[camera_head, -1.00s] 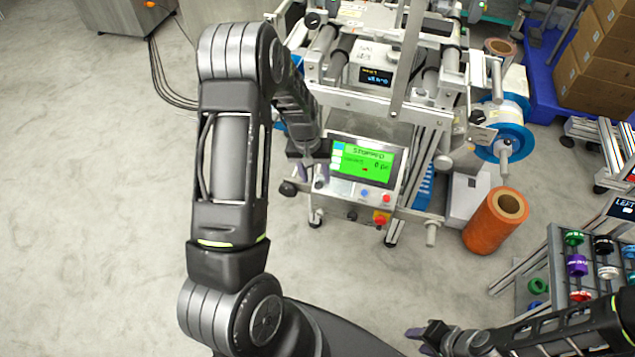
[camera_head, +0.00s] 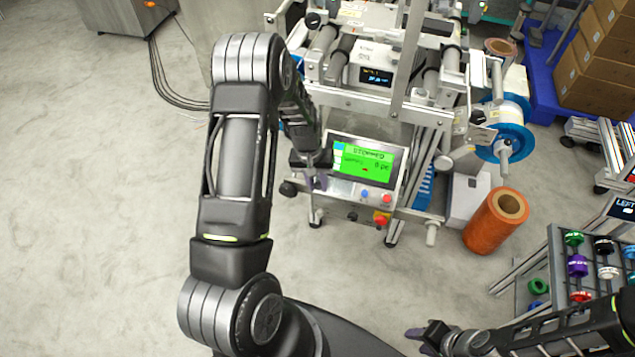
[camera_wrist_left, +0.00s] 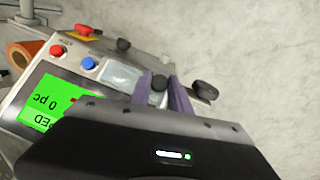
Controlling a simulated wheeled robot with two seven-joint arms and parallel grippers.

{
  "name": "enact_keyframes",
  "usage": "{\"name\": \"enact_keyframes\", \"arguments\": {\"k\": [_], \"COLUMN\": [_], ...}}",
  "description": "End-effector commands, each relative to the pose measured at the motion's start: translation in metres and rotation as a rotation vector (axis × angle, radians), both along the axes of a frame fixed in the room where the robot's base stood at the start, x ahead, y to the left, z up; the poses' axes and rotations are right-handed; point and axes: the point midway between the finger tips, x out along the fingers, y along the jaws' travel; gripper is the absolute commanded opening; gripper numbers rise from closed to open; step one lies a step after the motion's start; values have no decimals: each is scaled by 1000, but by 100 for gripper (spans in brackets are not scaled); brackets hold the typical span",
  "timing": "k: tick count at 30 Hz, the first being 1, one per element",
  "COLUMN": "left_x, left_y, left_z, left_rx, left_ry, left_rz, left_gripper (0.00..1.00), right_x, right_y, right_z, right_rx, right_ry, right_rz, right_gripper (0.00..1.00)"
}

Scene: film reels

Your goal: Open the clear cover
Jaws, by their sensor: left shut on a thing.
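The clear cover (camera_wrist_left: 121,76) is a small transparent flap on the control panel, beside the blue button in the left wrist view. My left gripper (camera_wrist_left: 170,88) is at the panel's corner, its purple fingers closed at the cover's edge; the fingers hide the exact contact. In the head view my left gripper (camera_head: 317,182) is at the lower left corner of the control panel (camera_head: 345,143), which has a green screen. My right gripper (camera_head: 420,341) is empty, with its fingers apart, at the bottom of the head view.
A blue button (camera_wrist_left: 88,64), a red button (camera_wrist_left: 57,50) and a red-yellow switch (camera_wrist_left: 86,30) are near the cover. A black knob (camera_wrist_left: 204,90) is beyond the fingers. An orange roll (camera_head: 490,228) stands right of the machine. The floor at left is clear.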

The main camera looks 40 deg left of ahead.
Motion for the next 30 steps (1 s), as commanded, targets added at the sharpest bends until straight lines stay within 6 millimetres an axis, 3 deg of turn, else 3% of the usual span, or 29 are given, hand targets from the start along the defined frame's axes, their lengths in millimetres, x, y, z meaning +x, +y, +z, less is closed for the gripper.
{"name": "enact_keyframes", "arguments": {"k": [4, 30], "left_x": [0, 0], "left_y": [0, 0], "left_z": [0, 0], "left_rx": [0, 1], "left_ry": [0, 0], "left_rz": [0, 0], "left_gripper": [0, 0], "right_x": [0, 0], "right_y": [0, 0], "right_z": [0, 0], "right_rx": [0, 0], "right_ry": [0, 0], "right_rz": [0, 0], "right_gripper": [36, 36]}}
